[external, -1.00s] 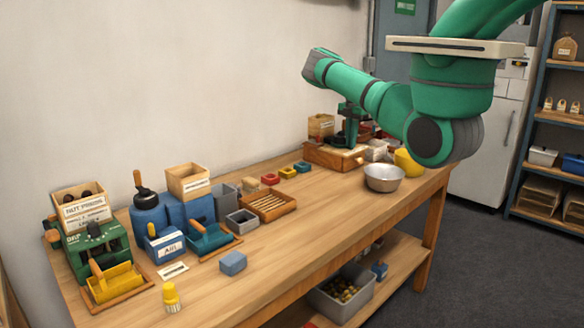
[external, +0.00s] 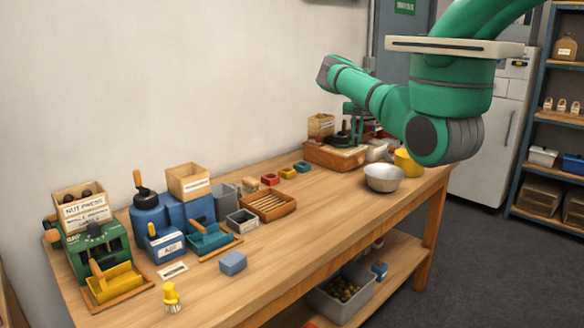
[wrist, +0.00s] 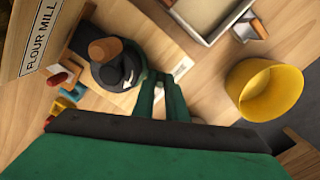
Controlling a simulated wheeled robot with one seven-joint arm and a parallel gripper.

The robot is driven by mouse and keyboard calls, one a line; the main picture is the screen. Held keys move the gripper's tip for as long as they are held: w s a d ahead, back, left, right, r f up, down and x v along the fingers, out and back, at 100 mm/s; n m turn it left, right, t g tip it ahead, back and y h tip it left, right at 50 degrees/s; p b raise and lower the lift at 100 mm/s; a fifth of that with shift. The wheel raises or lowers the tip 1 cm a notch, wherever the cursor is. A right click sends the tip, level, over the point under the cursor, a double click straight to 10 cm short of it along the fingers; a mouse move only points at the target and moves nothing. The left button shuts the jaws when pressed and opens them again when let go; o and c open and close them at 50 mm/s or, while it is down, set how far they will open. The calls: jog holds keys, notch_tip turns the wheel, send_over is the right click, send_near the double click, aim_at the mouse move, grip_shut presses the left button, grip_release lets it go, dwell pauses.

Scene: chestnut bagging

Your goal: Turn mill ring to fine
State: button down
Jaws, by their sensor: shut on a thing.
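The flour mill (external: 325,157) stands at the far end of the bench, on a wooden base with a wooden box (wrist: 30,40) labelled FLOUR MILL beside it. In the wrist view its dark round top with a brown knob (wrist: 104,49) lies just left of my fingers. My gripper (wrist: 167,76) is at the right edge of that top, shut on the mill ring there. The held part of the ring is small and mostly hidden between the fingers. In the external view my gripper (external: 357,125) reaches down over the mill, partly hidden by my arm. The ring's setting marks cannot be read.
A yellow container (wrist: 264,90) and a metal bowl (external: 384,178) stand close by on the right. A pale tray (wrist: 212,15) lies beyond the gripper. Small coloured boxes (external: 287,173) sit left of the mill.

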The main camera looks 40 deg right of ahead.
jog(key=shift+d, duration=0.1)
dwell(0.3)
jog(key=c, duration=2)
grip_release()
jog(key=shift+c, duration=0.2)
jog(key=shift+r, duration=0.1)
notch_tip(320, 180, up, 11)
